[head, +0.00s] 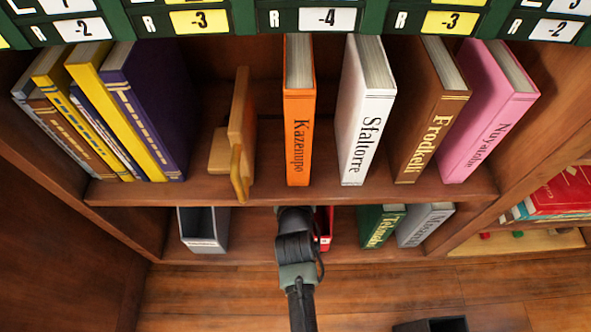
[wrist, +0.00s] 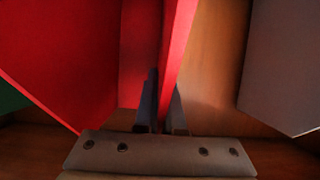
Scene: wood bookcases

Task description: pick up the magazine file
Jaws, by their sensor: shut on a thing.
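A red magazine file (head: 324,226) stands on the lower shelf in the head view, mostly hidden behind my arm. In the wrist view the red magazine file (wrist: 60,60) fills the left and top middle. My gripper (wrist: 164,100) is shut on one thin red wall, with one finger on each side of it. In the head view my arm hides the fingers. A grey open-topped file (head: 204,230) stands apart on the left of the lower shelf. A grey surface, likely that file (wrist: 285,70), shows at the right of the wrist view.
Green (head: 378,226) and grey (head: 424,225) books stand right of the red file. The upper shelf edge (head: 350,192) overhangs, with several books and a wooden object (head: 238,140) on it. Bare shelf shows between the grey and red files.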

